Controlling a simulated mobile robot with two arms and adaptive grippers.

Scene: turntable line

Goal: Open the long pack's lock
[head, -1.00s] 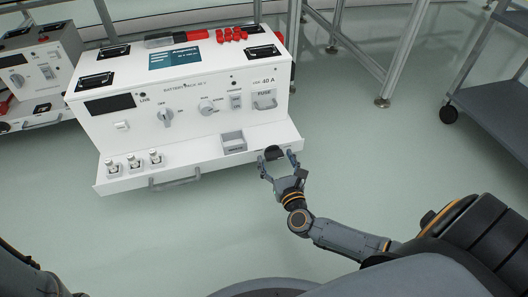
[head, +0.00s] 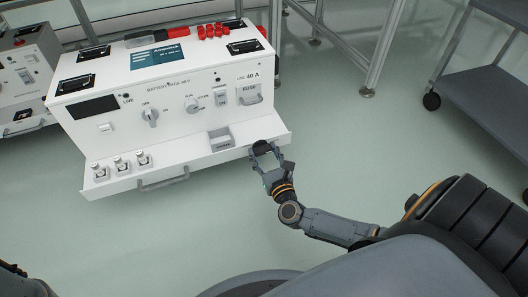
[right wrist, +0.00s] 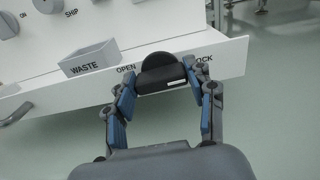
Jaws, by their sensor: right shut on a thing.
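The long pack (head: 120,90) is the white battery box with a ledge and handle along its front. Its lock is a black knob (right wrist: 160,74) at the right end of the ledge, between the words OPEN and LOCK. In the head view the knob is small and partly covered by my fingers. My right gripper (head: 269,156) reaches the ledge edge from the front. In the right wrist view my right gripper (right wrist: 166,90) has its blue-padded fingers on either side of the knob, shut on it.
A grey WASTE bin (head: 220,139) stands on the ledge left of the knob. Several small white-capped parts (head: 121,164) stand at its left end. A second pack (head: 22,75) is at the far left and a grey cart (head: 490,75) at the right. The floor is clear.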

